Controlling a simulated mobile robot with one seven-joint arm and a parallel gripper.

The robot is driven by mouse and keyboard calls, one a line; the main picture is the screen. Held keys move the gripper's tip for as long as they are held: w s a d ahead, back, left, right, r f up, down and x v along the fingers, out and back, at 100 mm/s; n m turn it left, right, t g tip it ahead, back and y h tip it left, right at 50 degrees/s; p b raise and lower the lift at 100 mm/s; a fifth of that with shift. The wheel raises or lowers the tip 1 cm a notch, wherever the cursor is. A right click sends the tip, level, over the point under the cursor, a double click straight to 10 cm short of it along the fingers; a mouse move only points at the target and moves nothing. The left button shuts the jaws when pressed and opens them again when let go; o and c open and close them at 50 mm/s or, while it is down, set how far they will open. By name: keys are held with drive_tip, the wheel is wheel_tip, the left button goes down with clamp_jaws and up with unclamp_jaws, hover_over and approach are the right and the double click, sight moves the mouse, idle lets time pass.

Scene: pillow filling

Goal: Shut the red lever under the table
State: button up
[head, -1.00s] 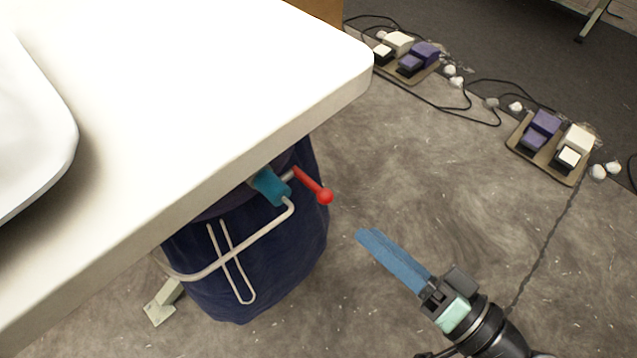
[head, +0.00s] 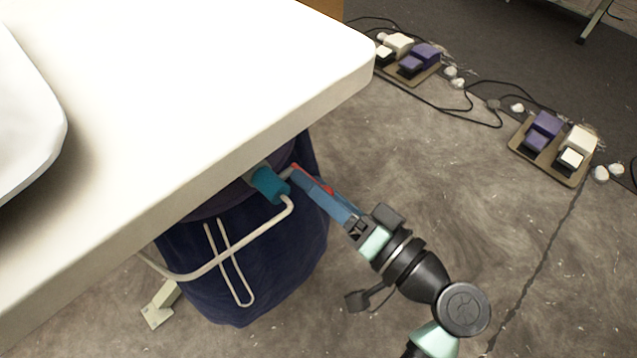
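The red lever (head: 297,167) sits under the table's near edge, beside a teal fitting (head: 268,184) on a bent metal bar. Only slivers of the lever show; most of it is hidden by my gripper. My gripper (head: 296,178) has long blue fingers that lie along the lever, with their tips close to the teal fitting. The fingers look close together from this angle; I cannot tell whether they are shut, or whether they touch the lever. The white table (head: 200,90) overhangs the lever from the left.
A dark blue bag (head: 255,295) hangs under the table behind the metal bar (head: 235,250). Two foot-pedal boards (head: 522,150) with cables lie on the floor to the right. The floor between them and the bag is clear.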

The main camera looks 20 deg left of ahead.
clamp_jaws()
idle(1.3)
